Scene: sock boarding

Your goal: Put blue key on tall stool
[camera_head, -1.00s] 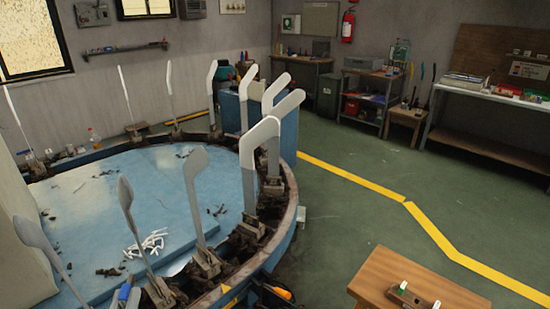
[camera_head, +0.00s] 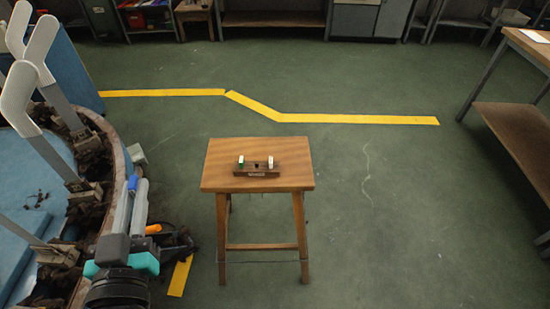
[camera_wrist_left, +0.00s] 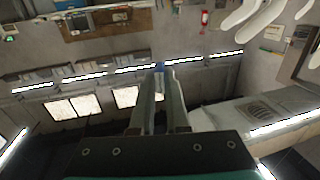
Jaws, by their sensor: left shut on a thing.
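The tall stool (camera_head: 220,178) is wooden with a rectangular seat and stands in the middle of the head view. My left gripper (camera_head: 133,188) is at the lower left of the head view, pointing up and away, left of the stool and apart from it. It is shut on the blue key (camera_head: 132,182), of which only a small blue part shows at the fingertips. In the left wrist view, a bit of the blue key (camera_wrist_left: 159,67) shows at the tips of the left gripper (camera_wrist_left: 160,75). My right gripper is not in view.
A small wooden holder (camera_head: 257,173) with a green and a white piece sits on the seat; seat around it is bare. The round machine (camera_head: 112,160) with upright pale boards stands at the left. A workbench (camera_head: 515,115) is at the right.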

